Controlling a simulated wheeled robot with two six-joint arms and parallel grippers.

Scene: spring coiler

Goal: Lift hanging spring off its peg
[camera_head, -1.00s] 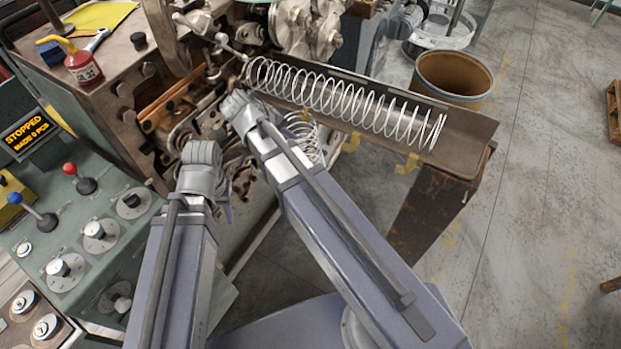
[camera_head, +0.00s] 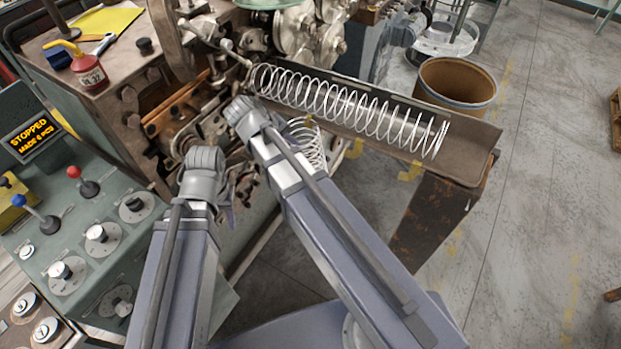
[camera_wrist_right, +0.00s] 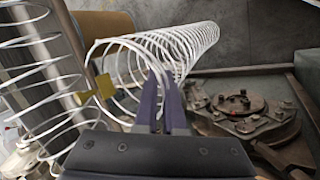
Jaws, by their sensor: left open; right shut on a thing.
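The hanging spring (camera_head: 313,153) is a pale wire coil below the front edge of the tray, partly hidden behind my right arm. In the right wrist view the coil (camera_wrist_right: 190,44) runs away from the camera. My right gripper (camera_wrist_right: 161,98) is shut on its near coils. A yellow peg (camera_wrist_right: 97,90) shows at the coil's near left side; I cannot tell whether it is still inside the coil. My left gripper (camera_head: 228,196) is open beside the machine's front, away from the spring; its fingers show only in part.
Another long spring (camera_head: 350,108) lies in the metal tray (camera_head: 465,160), which has yellow pegs (camera_head: 410,171) on its front edge. A brown bin (camera_head: 457,82) stands behind. A control panel (camera_head: 85,245) is at left.

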